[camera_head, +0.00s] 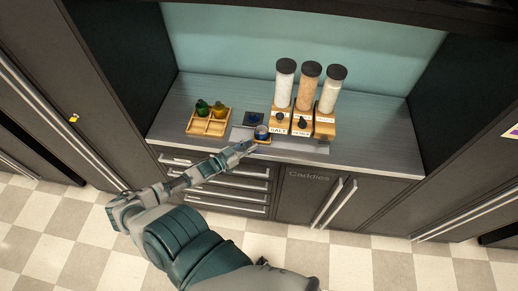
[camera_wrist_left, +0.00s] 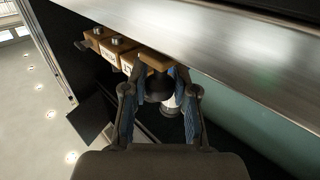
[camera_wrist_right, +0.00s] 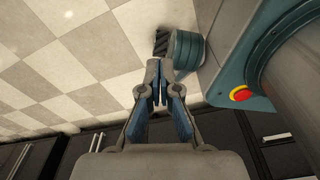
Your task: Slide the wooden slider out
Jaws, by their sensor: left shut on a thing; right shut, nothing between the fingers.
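Three clear dispensers with black lids stand on wooden blocks on the counter, the left block (camera_head: 280,122) labelled SALT. Which part is the slider I cannot tell. My right gripper (camera_wrist_right: 157,75) is shut and empty, over the floor.
A wooden divided tray (camera_head: 208,125) with green and amber bottles stands at the left of the counter (camera_head: 350,155). Drawers with bar handles (camera_head: 228,184) and a "Caddies" cupboard (camera_head: 310,195) are below the counter.

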